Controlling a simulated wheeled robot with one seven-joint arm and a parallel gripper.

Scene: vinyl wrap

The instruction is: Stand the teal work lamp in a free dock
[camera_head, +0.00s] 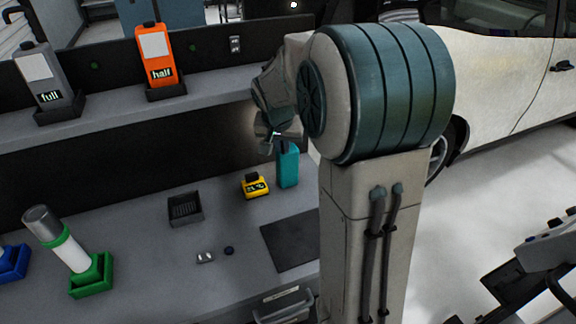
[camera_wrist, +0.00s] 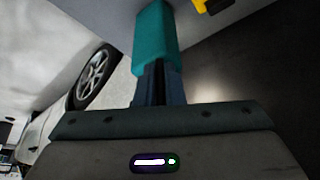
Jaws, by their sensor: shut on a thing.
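The teal work lamp (camera_head: 288,168) is upright at the back of the lower worktop, beside a yellow device. It also shows in the wrist view (camera_wrist: 154,35). My gripper (camera_head: 277,140) is shut on its upper end from above; the fingers show in the wrist view (camera_wrist: 157,85). I cannot tell whether the lamp's base touches the worktop. On the upper shelf, a grey lamp marked "full" (camera_head: 40,75) and an orange lamp marked "half" (camera_head: 158,58) stand in black docks. My arm hides the shelf further right, so any dock there is hidden.
The yellow device (camera_head: 255,186) is close left of the teal lamp. An empty black tray (camera_head: 186,208), a dark mat (camera_head: 291,241) and small parts lie on the worktop. A white cylinder with green bands (camera_head: 66,247) leans in a green holder. A pale car (camera_head: 510,85) stands behind.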

